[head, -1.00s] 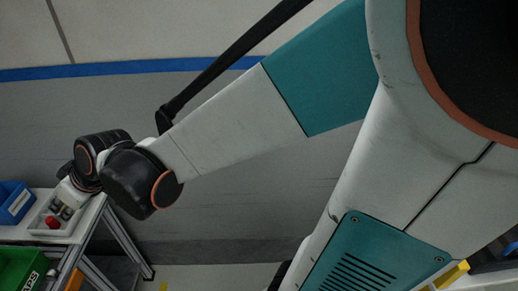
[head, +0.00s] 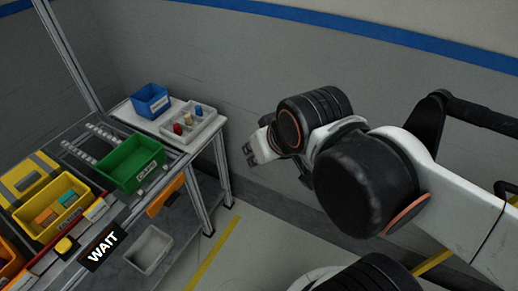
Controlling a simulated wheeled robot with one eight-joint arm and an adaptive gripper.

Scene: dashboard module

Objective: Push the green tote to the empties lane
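The green tote (head: 118,172) sits upright on the workbench, with a white label on its near right side; its inside looks empty. A strip of small rollers (head: 92,143) lies behind it, to its upper left. I cannot tell which place is the empties lane. My gripper (head: 250,152) hangs in the air to the right of the bench, apart from the tote. It is small and turned partly away, so its opening is unclear.
A blue bin (head: 150,98) and a grey tray (head: 203,127) with small coloured pieces stand at the bench's far end. A yellow bin (head: 72,222) holds several blocks. A WAIT sign (head: 103,247) hangs in front. A grey bin (head: 150,250) is below.

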